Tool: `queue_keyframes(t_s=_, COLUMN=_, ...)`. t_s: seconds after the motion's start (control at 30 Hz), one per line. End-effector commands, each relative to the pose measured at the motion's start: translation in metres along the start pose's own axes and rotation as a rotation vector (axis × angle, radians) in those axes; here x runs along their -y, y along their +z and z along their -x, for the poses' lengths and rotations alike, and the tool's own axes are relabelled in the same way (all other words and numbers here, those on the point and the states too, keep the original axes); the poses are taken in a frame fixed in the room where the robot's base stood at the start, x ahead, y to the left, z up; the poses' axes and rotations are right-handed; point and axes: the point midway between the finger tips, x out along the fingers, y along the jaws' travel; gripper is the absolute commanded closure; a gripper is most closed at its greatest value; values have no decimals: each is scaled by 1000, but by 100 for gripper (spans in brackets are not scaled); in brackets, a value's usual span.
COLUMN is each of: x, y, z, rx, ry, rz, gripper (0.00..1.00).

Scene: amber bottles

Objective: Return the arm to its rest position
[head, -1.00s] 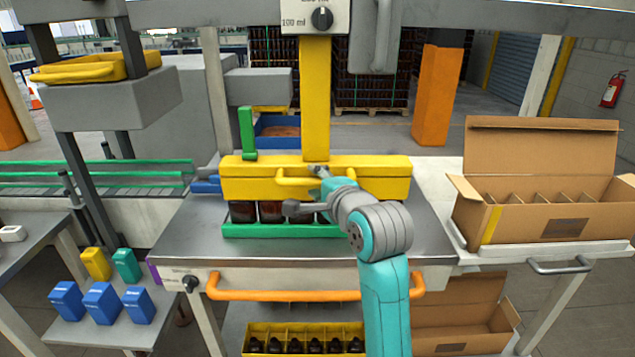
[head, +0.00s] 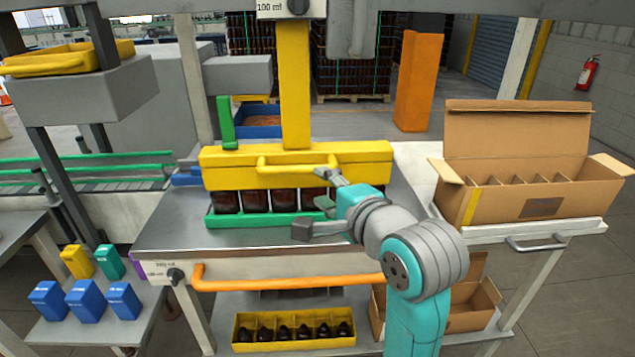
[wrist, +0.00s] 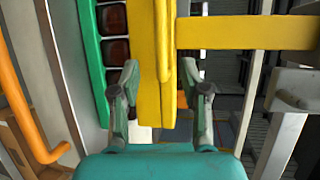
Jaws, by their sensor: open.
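My gripper (head: 318,203) is in front of the yellow press head (head: 230,166) in the head view, toward its right half. In the wrist view my gripper (wrist: 163,98) has its two fingers spread wide with nothing held between them. The yellow press head (wrist: 150,62) and its handle (wrist: 164,40) lie beyond the fingers. Several amber bottles (head: 255,200) stand in a row in a green tray (head: 250,221) under the press head. My arm partly hides the right end of the row. Some bottles (wrist: 115,52) also show in the wrist view.
An open cardboard box (head: 490,205) with dividers stands on the right table. An orange rail (head: 270,285) runs along the bench front. A yellow crate (head: 240,334) of dark-topped bottles is on the shelf below. Blue, yellow and green blocks sit at lower left.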

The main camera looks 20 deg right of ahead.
Motion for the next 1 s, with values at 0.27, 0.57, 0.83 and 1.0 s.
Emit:
queue_keyframes(t_s=0.27, x=0, y=0, z=3, rx=0, ry=1, rz=0, gripper=55)
queue_keyframes(t_s=0.57, x=-2, y=0, z=2, rx=0, ry=2, rz=2, gripper=55)
queue_keyframes(t_s=0.83, x=-53, y=-2, z=-2, rx=-6, ry=15, rz=102, gripper=55)
queue_keyframes(t_s=1.0, x=-106, y=-3, z=2, rx=-17, ry=22, rz=222, gripper=55)
